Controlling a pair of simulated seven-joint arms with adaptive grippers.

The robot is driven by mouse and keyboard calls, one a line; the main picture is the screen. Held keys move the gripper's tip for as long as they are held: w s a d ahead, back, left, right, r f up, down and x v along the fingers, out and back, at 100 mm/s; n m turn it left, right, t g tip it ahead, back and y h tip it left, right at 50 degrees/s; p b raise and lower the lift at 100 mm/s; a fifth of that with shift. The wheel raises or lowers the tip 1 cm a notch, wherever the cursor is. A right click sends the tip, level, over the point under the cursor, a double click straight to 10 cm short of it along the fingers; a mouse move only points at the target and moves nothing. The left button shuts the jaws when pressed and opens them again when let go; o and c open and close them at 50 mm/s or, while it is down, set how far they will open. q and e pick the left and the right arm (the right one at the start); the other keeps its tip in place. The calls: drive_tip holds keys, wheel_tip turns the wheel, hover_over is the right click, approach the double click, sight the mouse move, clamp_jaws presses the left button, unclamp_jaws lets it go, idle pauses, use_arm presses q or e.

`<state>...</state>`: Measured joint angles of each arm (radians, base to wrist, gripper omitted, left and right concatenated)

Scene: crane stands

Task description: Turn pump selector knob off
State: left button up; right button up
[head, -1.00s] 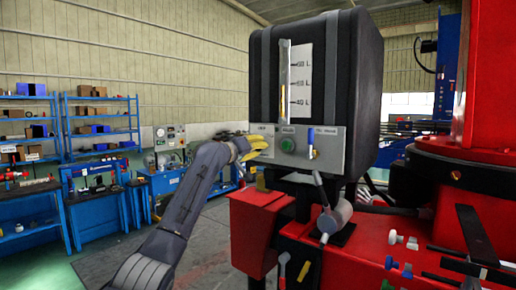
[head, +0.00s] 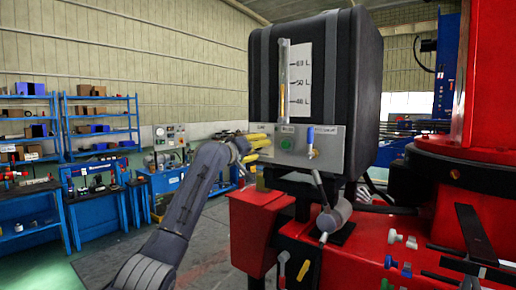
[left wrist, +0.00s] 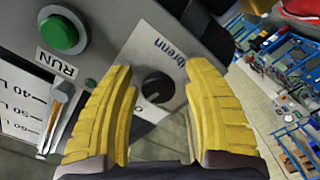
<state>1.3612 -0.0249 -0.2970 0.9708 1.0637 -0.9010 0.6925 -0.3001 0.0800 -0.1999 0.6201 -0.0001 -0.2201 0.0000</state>
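The pump selector knob (left wrist: 157,88) is a round black knob on a grey panel, seen in the left wrist view between the two yellow fingers. My left gripper (left wrist: 158,85) is open, with one finger on each side of the knob and a gap to it. In the head view my left gripper (head: 254,150) is at the left end of the grey control panel (head: 330,151), and the knob is hidden there. The right gripper is not in view.
A green button (head: 287,144) and a blue-handled valve (head: 311,141) are on the panel under the black tank (head: 345,75). A grey lever (head: 320,190) stands below. Red crane parts (head: 380,235) fill the right side.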

use_arm(q)
drive_tip(key=shift+o, duration=0.4)
drive_tip(key=shift+a+r, duration=0.1)
drive_tip(key=shift+r, duration=0.1)
drive_tip(key=v, duration=1.2)
drive_tip(key=shift+f, duration=0.1)
